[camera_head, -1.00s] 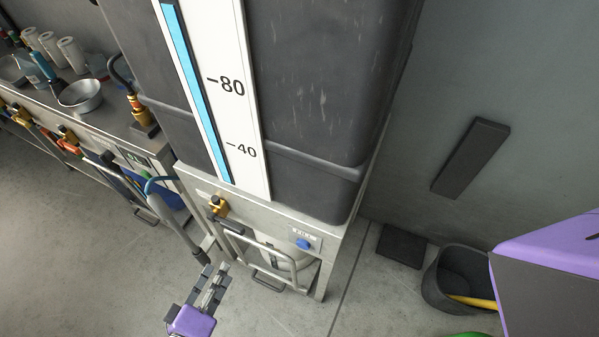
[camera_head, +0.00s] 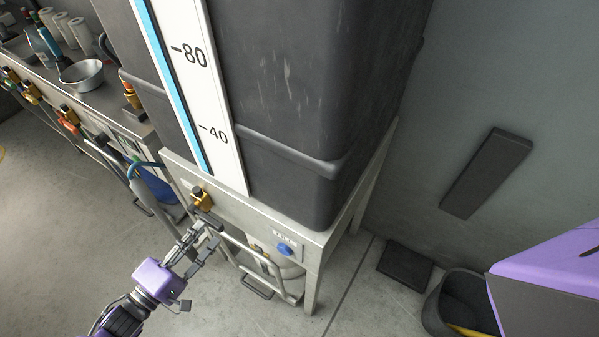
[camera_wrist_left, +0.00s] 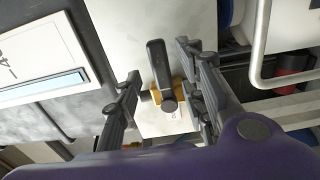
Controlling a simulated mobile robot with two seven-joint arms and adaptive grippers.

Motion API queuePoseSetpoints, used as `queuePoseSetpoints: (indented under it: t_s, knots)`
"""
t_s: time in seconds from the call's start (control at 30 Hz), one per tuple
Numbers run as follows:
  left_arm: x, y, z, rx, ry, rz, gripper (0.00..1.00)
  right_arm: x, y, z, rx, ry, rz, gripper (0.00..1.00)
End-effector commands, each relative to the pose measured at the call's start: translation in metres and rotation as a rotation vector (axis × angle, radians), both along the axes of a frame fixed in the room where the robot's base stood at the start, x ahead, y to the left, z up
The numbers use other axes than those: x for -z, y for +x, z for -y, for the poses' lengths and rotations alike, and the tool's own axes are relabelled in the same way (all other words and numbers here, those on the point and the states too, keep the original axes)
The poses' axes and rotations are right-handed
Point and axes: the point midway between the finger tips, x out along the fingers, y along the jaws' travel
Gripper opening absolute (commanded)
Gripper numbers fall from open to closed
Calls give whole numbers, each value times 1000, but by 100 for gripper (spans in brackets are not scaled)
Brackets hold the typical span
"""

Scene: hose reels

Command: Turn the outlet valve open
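The outlet valve has a brass body (camera_head: 201,198) low on the front of the tank stand, below the dark tank (camera_head: 300,95) with its level scale. In the left wrist view the valve's black lever (camera_wrist_left: 157,62) stands over the brass body (camera_wrist_left: 178,91). My left gripper (camera_head: 205,236) is in front of the valve in the head view. In the wrist view its fingers (camera_wrist_left: 160,75) are spread, one on each side of the lever, with gaps visible. Whether either finger touches the valve cannot be told. My right gripper is not in view.
A metal tube handle (camera_head: 262,262) and a blue round knob (camera_head: 285,249) are on the stand right of the gripper. A bench (camera_head: 90,105) with a metal bowl (camera_head: 82,73) stands left. A black bucket (camera_head: 455,305) is at lower right. Floor at left is clear.

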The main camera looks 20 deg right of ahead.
Motion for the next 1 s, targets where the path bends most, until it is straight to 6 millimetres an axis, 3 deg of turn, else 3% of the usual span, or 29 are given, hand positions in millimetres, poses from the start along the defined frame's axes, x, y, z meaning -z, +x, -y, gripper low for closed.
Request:
queuePoseSetpoints:
  t_s: [0.23, 0.63, 0.9, 1.0]
  knots:
    - [0, 22, 30, -1, 1, 2, 38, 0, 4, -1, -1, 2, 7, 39]
    - [1, 27, 38, -1, 3, 0, 38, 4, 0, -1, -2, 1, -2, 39]
    - [1, 27, 38, -1, 3, 0, 3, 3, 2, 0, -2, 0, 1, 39]
    - [1, 27, 38, -1, 3, 0, 0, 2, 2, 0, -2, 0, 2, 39]
